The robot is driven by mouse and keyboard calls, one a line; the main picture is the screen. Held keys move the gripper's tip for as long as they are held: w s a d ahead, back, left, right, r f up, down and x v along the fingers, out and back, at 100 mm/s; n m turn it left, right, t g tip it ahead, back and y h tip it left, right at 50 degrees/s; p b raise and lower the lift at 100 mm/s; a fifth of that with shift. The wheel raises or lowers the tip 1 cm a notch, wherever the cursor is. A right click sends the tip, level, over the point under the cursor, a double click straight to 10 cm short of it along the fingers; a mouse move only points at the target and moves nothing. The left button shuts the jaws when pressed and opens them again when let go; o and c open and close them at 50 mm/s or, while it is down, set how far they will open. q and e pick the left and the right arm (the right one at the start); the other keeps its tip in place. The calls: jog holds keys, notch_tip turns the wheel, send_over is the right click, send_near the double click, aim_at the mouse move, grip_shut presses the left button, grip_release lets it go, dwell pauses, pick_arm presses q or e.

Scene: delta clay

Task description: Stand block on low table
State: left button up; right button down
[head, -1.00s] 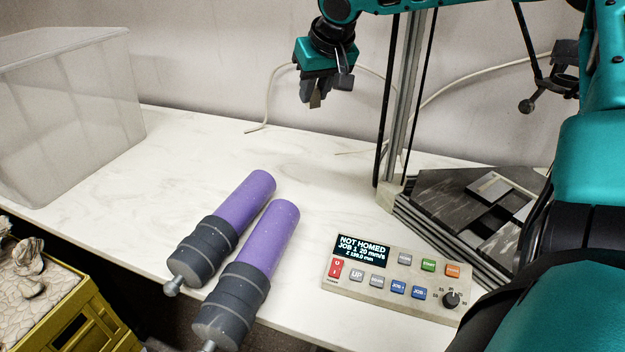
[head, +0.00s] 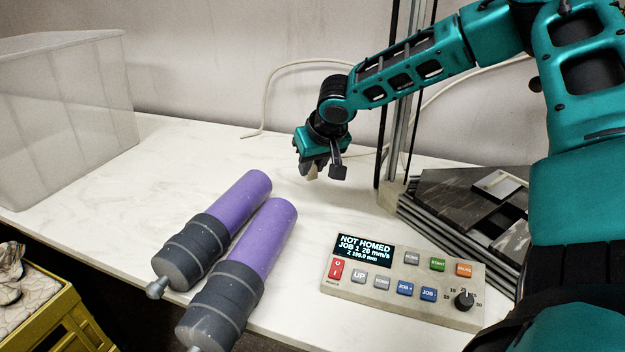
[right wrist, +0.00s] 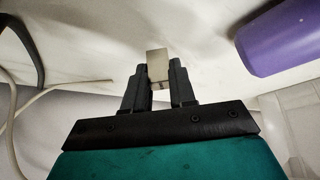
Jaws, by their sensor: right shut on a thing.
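My right gripper (head: 314,172) hangs above the white table (head: 330,210), behind the purple cylinders. In the right wrist view its two dark fingers (right wrist: 160,90) are shut on a small beige block (right wrist: 157,64), which sticks out past the fingertips. In the head view only a little of the block (head: 312,173) shows below the fingers. I cannot tell exactly how high the block is above the tabletop. My left gripper is in neither view.
Two purple cylinders with grey ends (head: 243,195) (head: 268,232) lie on the table. A control box (head: 395,290) reading "NOT HOMED" sits at the front. A delta machine base (head: 470,205) with rods stands right. A translucent bin (head: 65,110) stands back left, and a yellow crate (head: 65,320) front left.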

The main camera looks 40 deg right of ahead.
aim_at(313, 175)
notch_tip(313, 175, down, 3)
jog(key=shift+f+b, duration=0.1)
jog(key=shift+b, duration=0.4)
jog(key=c, duration=0.9)
grip_release()
